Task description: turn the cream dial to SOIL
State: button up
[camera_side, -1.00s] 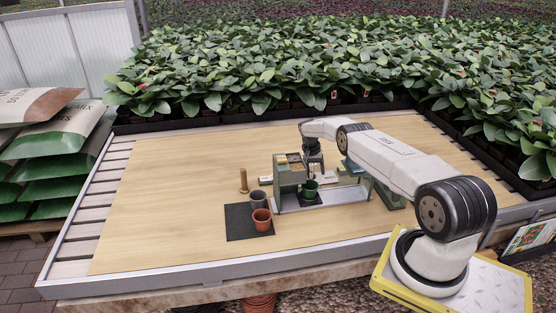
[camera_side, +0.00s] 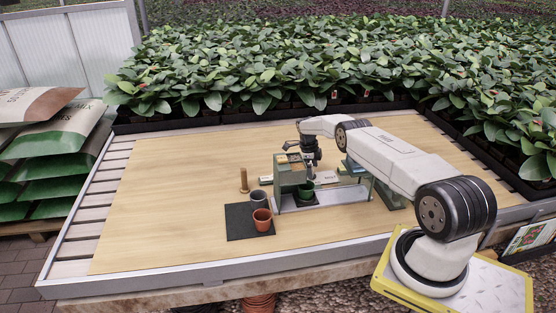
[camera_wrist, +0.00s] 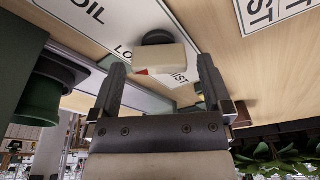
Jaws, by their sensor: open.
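The cream dial (camera_wrist: 152,60) shows in the wrist view as a pale block with a dark round part behind it and a small red mark at its lower left edge. It lies between the spread fingers of my gripper (camera_wrist: 161,66), with a gap on each side. In the side view my gripper (camera_side: 311,172) is over the green-framed station; the dial is too small to make out there.
A dark green pot (camera_side: 306,190) stands in the station (camera_side: 281,184); it also shows at left in the wrist view (camera_wrist: 40,103). A wooden post (camera_side: 244,180) stands behind. The left board is clear.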

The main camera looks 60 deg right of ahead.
jog(key=shift+r, duration=3.2)
jog(key=shift+a, duration=0.1)
jog(key=w+a+r+n+t, duration=0.2)
jog(key=w+a+r+n, duration=0.2)
jog(key=a, duration=0.3)
jog(key=w+a+r+n+t+h, duration=0.1)
jog(key=w+a+r+n, duration=0.3)
jog(key=a, duration=0.4)
jog(key=w+a+r+n+t, duration=0.2)
jog(key=w+a+r+n, duration=0.2)
jog(key=a, duration=0.3)
jog(key=s+a+r+n, duration=0.5)
jog(key=s+a+n, duration=0.6)
jog(key=s+a, duration=0.1)
jog(key=s+a+n, duration=0.3)
jog(key=s+n, duration=0.2)
jog(key=s, duration=0.3)
jog(key=s+a+n+y, duration=0.1)
jog(key=s+a+n, duration=0.3)
jog(key=s, duration=0.4)
jog(key=shift+s+a+n+y, duration=0.2)
jog(key=shift+s+n+y, duration=0.15)
jog(key=shift+n, duration=0.15)
